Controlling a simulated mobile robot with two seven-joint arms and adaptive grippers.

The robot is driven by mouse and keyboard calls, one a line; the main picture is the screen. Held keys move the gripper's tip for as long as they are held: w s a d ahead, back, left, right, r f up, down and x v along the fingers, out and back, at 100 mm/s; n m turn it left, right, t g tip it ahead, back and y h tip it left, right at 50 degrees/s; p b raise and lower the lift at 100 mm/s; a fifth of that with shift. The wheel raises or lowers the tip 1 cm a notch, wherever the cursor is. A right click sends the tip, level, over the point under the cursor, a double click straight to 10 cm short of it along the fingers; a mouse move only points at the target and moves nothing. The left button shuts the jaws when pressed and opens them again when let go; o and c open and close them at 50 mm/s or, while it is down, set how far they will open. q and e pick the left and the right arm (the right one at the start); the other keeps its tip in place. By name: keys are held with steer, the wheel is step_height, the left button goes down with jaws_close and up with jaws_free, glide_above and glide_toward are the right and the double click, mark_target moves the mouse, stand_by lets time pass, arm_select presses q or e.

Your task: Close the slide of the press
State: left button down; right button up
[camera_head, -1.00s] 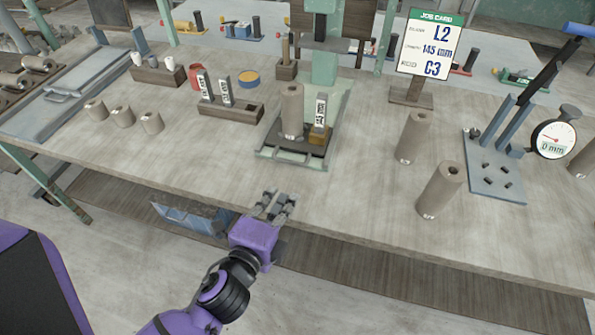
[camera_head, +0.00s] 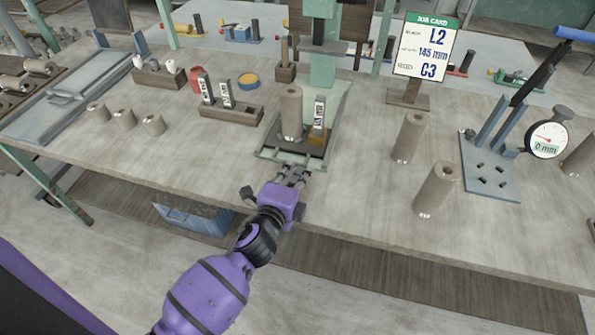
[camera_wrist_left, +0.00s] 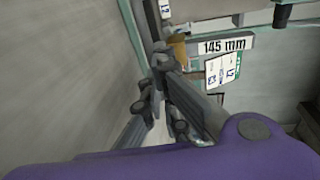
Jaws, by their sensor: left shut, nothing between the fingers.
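The green press (camera_head: 322,62) stands at the back middle of the bench. Its slide (camera_head: 266,155) is out toward the front edge, carrying an upright clay-grey cylinder (camera_head: 291,112) and a labelled block (camera_head: 319,113) on a brown base (camera_head: 317,137). My left gripper (camera_head: 299,168) is shut and empty at the slide's front edge. I cannot tell whether it touches the slide. In the left wrist view the gripper's fingers (camera_wrist_left: 160,68) point at the slide end, with a brown block (camera_wrist_left: 178,50) just beyond. My right gripper is not in view.
A job card (camera_head: 424,48) reads L2, 145 mm, C3. Two cylinders (camera_head: 409,138) (camera_head: 437,190) stand to the right, near a blue gauge stand (camera_head: 490,172). A brown rack (camera_head: 232,115) stands left of the slide. The bench front left is clear.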

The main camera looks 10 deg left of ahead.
mark_target(308, 142)
arm_select(q)
steer(key=x, duration=0.4)
steer(key=r+x, duration=0.1)
steer(key=x, duration=0.2)
steer(key=a+r+x, duration=0.1)
steer(key=x, duration=0.3)
steer(key=shift+w+f, duration=0.1)
steer(key=shift+w, duration=0.5)
steer(key=shift+w+b, duration=0.3)
